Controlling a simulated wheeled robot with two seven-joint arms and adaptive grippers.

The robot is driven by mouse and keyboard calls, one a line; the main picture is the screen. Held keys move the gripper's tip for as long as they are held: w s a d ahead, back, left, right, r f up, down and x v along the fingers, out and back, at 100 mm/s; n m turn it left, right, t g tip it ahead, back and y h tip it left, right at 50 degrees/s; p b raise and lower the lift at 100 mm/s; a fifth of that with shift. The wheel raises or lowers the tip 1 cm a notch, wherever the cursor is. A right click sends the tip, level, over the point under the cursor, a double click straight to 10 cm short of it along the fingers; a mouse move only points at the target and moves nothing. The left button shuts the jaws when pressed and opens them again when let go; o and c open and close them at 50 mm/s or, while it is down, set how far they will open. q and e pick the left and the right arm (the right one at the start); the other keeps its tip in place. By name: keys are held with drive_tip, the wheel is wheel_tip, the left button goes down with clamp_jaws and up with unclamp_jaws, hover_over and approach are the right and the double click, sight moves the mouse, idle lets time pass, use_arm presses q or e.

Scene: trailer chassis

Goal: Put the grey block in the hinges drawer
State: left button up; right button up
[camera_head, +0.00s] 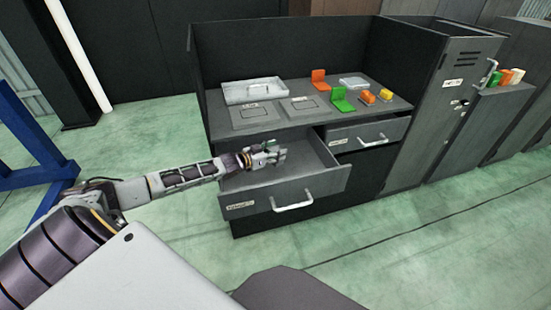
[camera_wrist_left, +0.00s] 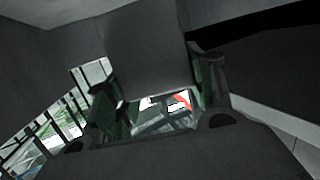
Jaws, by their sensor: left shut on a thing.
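My left gripper (camera_head: 272,155) is over the open lower-left drawer (camera_head: 283,193), inside its outline in the head view. This drawer is pulled out, with a white handle and a small label too blurred to read surely. In the left wrist view, the gripper (camera_wrist_left: 158,95) is shut on the grey block (camera_wrist_left: 147,50), which sits between its two fingers. In the head view the block is hard to tell apart from the fingers. Whether the block touches the drawer floor cannot be told. My right gripper is not in view.
A second drawer (camera_head: 367,135) on the right stands partly open. A tall cabinet (camera_head: 440,110) stands at the right.

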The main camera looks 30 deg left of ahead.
use_arm(q)
drive_tip(key=shift+f, duration=0.45)
drive_tip(key=shift+f+b, duration=0.45)
drive_tip(key=shift+f, duration=0.95)
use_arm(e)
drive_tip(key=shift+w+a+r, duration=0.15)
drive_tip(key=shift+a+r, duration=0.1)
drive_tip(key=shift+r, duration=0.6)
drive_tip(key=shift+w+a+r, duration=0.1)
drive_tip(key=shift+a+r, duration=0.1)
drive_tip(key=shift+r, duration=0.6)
use_arm(q)
drive_tip(key=shift+f, duration=0.35)
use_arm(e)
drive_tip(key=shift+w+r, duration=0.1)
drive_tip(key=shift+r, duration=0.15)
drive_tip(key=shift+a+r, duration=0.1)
use_arm(q)
drive_tip(key=shift+f, duration=0.2)
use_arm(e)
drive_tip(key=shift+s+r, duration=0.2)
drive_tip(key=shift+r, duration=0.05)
